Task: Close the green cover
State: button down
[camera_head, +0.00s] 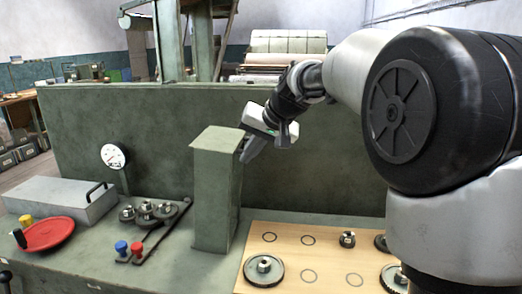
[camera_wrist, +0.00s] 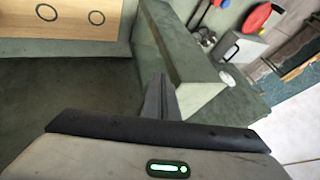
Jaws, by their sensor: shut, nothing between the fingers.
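The green cover (camera_head: 215,195) appears to be the tall, dull green box-shaped piece standing upright on the bench, right of a group of small gears (camera_head: 150,212). My gripper (camera_head: 245,157) is shut and empty at the upper right side of the cover, with its fingers pointing down and left. In the wrist view, the shut fingers (camera_wrist: 160,82) overlap the cover (camera_wrist: 185,50), which runs slantwise beyond them. I cannot tell whether the fingertips touch it. The cover's hinge is not clearly visible.
A wooden board (camera_head: 310,246) with ring marks and gears lies to the right. A grey box with a handle (camera_head: 60,200), a red handwheel (camera_head: 47,233), blue and red knobs and a dial (camera_head: 113,156) are left. A green panel (camera_head: 120,125) rises behind.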

jog(key=shift+w+a+r, duration=0.15)
jog(key=shift+a, duration=0.85)
jog(key=shift+r, duration=0.1)
